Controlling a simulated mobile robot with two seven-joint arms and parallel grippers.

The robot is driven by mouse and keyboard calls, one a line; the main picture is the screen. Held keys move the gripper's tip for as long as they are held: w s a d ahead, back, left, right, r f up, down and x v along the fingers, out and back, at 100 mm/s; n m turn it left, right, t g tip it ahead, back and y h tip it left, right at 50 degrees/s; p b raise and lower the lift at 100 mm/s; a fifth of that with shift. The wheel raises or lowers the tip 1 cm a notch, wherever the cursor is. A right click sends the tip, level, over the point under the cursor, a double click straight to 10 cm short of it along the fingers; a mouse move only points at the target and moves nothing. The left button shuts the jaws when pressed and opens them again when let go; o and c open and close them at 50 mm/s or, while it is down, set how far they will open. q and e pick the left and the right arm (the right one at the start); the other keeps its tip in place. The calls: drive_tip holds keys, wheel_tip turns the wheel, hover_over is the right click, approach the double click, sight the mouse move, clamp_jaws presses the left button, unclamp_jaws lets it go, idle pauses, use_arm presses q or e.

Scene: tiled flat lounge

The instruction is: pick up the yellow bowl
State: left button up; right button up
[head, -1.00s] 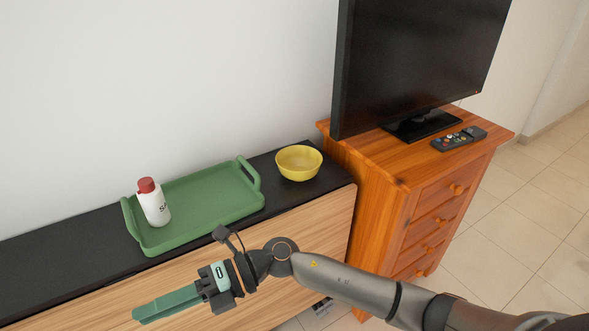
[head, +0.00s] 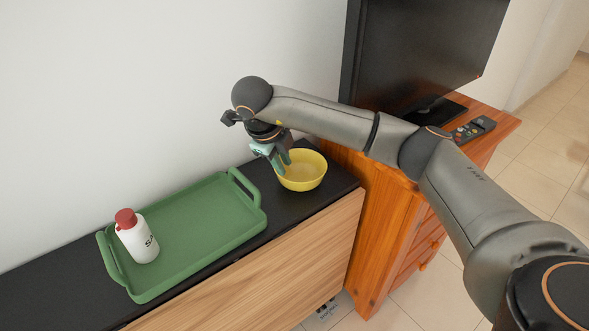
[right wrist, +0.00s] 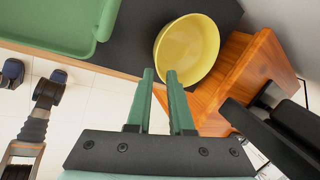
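The yellow bowl (head: 301,170) stands upright on the right part of the black cabinet top (head: 290,208). It also shows in the right wrist view (right wrist: 187,50), just beyond the fingertips. My right gripper (head: 280,164) reaches down at the bowl's left rim in the head view. In the right wrist view its green fingers (right wrist: 160,73) are apart with nothing between them, and the right finger's tip overlaps the bowl's edge. I cannot tell whether they touch the bowl. My left gripper is not in view.
A green tray (head: 196,262) holding a white bottle with a red cap (head: 136,236) lies left of the bowl. An orange wooden drawer unit (head: 395,225) with a black television (head: 420,55) and a remote (head: 474,129) stands at the right. The wall is close behind.

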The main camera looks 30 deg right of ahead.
sight(290, 183)
drive_tip(key=x, duration=0.4)
drive_tip(key=shift+s+d+f, duration=0.1)
drive_tip(key=shift+s+f, duration=0.05)
drive_tip(key=shift+f, duration=0.25)
drive_tip(key=shift+w+x, duration=0.1)
drive_tip(key=shift+x, duration=1.45)
drive_tip(key=shift+w+x, duration=0.15)
drive_tip(key=shift+x, duration=1.45)
drive_tip(key=shift+a, duration=0.2)
clamp_jaws()
drive_tip(key=shift+r, duration=0.1)
